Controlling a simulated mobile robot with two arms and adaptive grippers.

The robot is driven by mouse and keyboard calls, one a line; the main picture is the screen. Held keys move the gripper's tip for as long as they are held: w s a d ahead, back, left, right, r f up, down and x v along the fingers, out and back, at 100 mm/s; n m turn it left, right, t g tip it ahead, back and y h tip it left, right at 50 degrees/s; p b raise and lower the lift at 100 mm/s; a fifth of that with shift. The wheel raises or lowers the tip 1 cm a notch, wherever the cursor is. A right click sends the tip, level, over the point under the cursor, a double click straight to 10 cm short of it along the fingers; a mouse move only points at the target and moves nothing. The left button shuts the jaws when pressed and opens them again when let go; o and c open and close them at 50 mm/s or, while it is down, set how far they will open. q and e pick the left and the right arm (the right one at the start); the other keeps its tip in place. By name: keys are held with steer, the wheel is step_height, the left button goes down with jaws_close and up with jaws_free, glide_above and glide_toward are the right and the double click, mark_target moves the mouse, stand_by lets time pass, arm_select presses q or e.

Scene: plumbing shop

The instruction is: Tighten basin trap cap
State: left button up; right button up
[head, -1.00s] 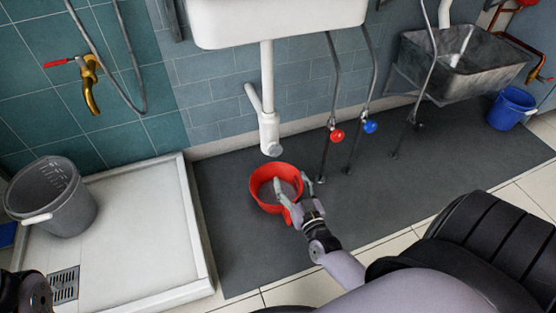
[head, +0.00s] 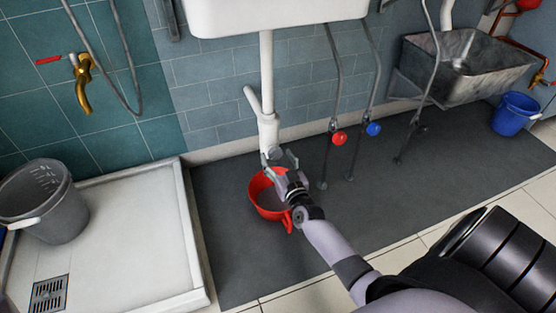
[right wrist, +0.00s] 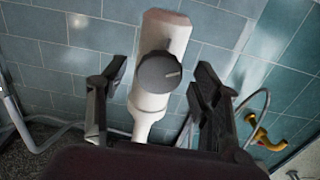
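The white basin trap (head: 268,132) hangs from the pipe under the white basin (head: 270,18). Its round grey cap (right wrist: 159,72) faces the camera in the right wrist view, between the two fingers and ahead of them. My right gripper (head: 279,157) is open at the bottom of the trap in the head view; its fingers partly hide the cap there. In the right wrist view the gripper (right wrist: 158,97) has a finger on each side of the cap, with gaps showing. My left gripper is not in view.
A red bowl (head: 257,190) stands on the dark mat (head: 225,255) under my right gripper. Supply pipes with a red valve (head: 339,138) and a blue valve (head: 373,129) run down to the right. A grey bucket (head: 60,215) stands in the shower tray at the left.

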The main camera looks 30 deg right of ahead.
steer(key=c, duration=1.1)
